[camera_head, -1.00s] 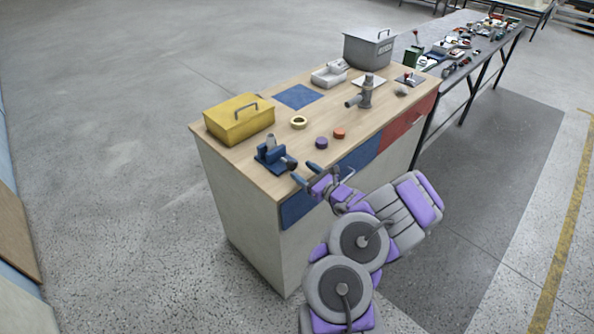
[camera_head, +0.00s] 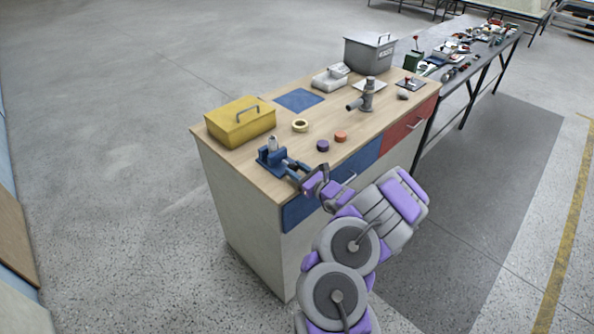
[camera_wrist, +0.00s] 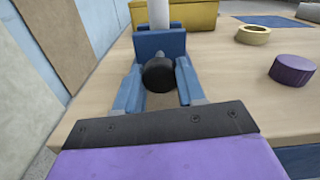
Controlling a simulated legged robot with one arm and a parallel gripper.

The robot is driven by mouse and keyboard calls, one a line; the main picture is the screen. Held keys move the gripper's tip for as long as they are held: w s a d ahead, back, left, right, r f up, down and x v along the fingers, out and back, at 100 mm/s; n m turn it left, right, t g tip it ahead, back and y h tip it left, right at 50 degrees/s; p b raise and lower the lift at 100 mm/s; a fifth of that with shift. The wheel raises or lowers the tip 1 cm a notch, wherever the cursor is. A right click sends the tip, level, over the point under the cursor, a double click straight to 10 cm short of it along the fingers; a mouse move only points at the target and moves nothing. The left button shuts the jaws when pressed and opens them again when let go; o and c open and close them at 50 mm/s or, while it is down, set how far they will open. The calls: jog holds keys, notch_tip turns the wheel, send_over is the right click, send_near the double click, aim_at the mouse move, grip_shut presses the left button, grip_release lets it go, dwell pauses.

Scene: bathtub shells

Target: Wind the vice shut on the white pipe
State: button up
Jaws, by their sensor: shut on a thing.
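The blue vice (camera_head: 267,161) stands at the front left corner of the wooden bench top. The white pipe (camera_wrist: 159,13) stands upright at the vice in the wrist view, and its short top (camera_head: 272,143) shows in the head view. Its lower end is hidden behind the vice's blue jaw (camera_wrist: 160,44), so I cannot tell if the jaws touch it. The vice's round black knob (camera_wrist: 159,76) faces my wrist camera. My gripper (camera_head: 291,172) is shut on this knob, with one blue finger on each side.
A yellow toolbox (camera_head: 240,128) stands just behind the vice. A tape roll (camera_head: 300,126), a purple cap (camera_head: 322,146) and an orange cap (camera_head: 340,137) lie to the right. A grey pipe fitting (camera_head: 366,98) stands further back. The bench's front edge runs beneath my gripper.

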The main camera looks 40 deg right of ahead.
jog(key=c, duration=0.4)
jog(key=shift+n, duration=0.3)
jog(key=n+b, duration=0.1)
jog(key=n, duration=0.2)
jog(key=shift+f+n+b, duration=0.1)
jog(key=shift+n+b, duration=0.3)
jog(key=n+b, duration=0.2)
jog(key=n, duration=0.7)
jog(key=shift+a+f+n, duration=0.1)
jog(key=shift+a+n, duration=0.05)
jog(key=shift+n, duration=0.25)
jog(key=shift+f+n, duration=0.2)
jog(key=shift+n, duration=2.4)
jog(key=shift+a, duration=0.1)
